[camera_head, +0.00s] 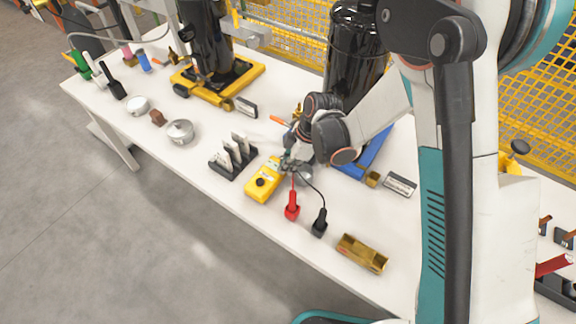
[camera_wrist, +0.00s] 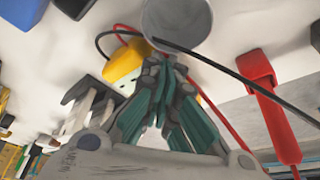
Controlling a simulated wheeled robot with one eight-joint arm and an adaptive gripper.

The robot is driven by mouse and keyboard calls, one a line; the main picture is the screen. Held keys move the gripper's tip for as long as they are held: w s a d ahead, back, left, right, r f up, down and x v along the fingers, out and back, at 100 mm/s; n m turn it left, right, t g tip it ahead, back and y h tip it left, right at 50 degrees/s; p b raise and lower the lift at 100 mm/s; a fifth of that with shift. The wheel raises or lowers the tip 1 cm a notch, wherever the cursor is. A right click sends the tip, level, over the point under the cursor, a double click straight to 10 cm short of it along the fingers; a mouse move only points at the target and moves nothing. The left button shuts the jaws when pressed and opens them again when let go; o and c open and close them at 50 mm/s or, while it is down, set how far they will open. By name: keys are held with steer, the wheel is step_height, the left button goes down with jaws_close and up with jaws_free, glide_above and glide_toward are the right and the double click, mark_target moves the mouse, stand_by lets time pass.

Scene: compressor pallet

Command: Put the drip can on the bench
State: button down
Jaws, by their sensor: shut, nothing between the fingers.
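My gripper (camera_head: 290,163) is shut and empty, low over the white bench (camera_head: 215,195) beside the yellow meter. In the wrist view, the closed teal-padded fingers (camera_wrist: 165,72) point at a round grey can-like piece (camera_wrist: 178,25) just beyond the tips; whether they touch it I cannot tell. A bit of this grey piece (camera_head: 305,176) shows beside the gripper in the head view. I cannot tell which of these is the drip can.
Near my gripper are the yellow meter (camera_head: 263,182), a red probe (camera_head: 292,207), a black probe (camera_head: 319,222) with leads, and a slotted black holder (camera_head: 233,160). A brass block (camera_head: 362,253) lies at the front edge. Black compressors stand behind on yellow (camera_head: 220,88) and blue bases.

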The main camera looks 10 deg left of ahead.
steer(key=d, duration=0.2)
steer(key=w+d, duration=0.1)
steer(key=d, duration=0.1)
steer(key=w+d+b, duration=0.1)
steer(key=d, duration=0.2)
steer(key=shift+d+r, duration=0.1)
steer(key=shift+r, duration=0.05)
steer(key=s+v, duration=0.1)
steer(key=v, duration=1.1)
steer(key=s+d+r+m+t+h, duration=0.1)
steer(key=s+d+r+m+t, duration=0.4)
steer(key=d+r+m, duration=0.6)
steer(key=s+d+r+m+t+h, duration=0.2)
steer(key=s+d+r+m+t, duration=0.1)
steer(key=s+d+m, duration=0.6)
steer(key=shift+s+r+m+h, duration=0.3)
steer(key=shift+s+r+m, duration=0.2)
steer(key=shift+s+r, duration=0.5)
